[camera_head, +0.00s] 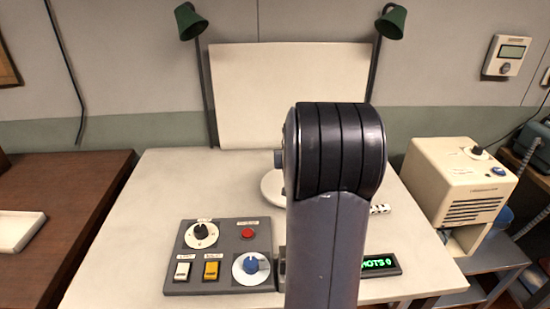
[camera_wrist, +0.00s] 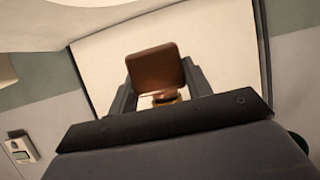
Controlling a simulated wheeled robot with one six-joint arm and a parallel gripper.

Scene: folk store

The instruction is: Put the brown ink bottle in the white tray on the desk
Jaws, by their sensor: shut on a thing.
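The brown ink bottle (camera_wrist: 155,70) is between the two fingers of my gripper (camera_wrist: 162,92) in the wrist view. The fingers are shut on it, one on each side, and a small orange-brown part shows below its brown block-like body. The white board is behind it in that view. In the head view my arm stands in front of the table and hides the gripper and the bottle. A shallow white tray (camera_head: 18,231) lies on the dark brown desk (camera_head: 75,205) at the left edge, partly cut off by the frame. The bottle is apart from the tray.
The white table (camera_head: 155,190) holds a grey control panel (camera_head: 218,257) and a green-lit display (camera_head: 380,263). A round white object (camera_head: 272,187) is partly behind my arm. Two green lamps (camera_head: 190,21) flank the white board (camera_head: 270,90). A cream machine (camera_head: 455,190) stands at right.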

